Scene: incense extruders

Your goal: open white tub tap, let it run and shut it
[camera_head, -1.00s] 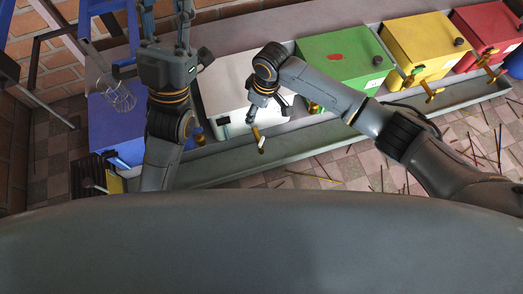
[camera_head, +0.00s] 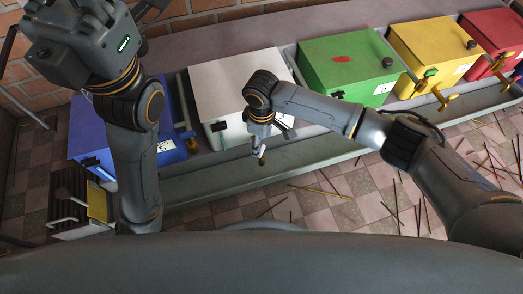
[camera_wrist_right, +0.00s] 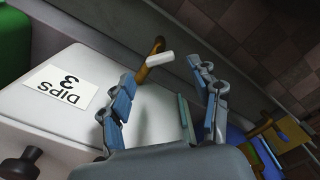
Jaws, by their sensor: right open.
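The white tub (camera_head: 235,75) stands in the row of boxes, between a blue tub and a green tub. In the right wrist view its white side (camera_wrist_right: 60,120) bears a label reading "DIPS 3". Its brass tap (camera_head: 262,157) sticks out at the front and has a white handle (camera_wrist_right: 160,59). No stream shows. My right gripper (camera_wrist_right: 165,80) is open and empty, its blue-padded fingers on either side of the view, with the tap just beyond their tips, apparently not touched. My left arm fills the upper left of the head view; its fingers are out of frame.
A green tub (camera_head: 345,65), a yellow tub (camera_head: 430,45) and a red tub (camera_head: 490,35) stand to the right. A blue tub (camera_head: 110,125) stands to the left. A grey trough (camera_head: 330,152) runs below the taps. Thin sticks lie scattered on the tiled floor.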

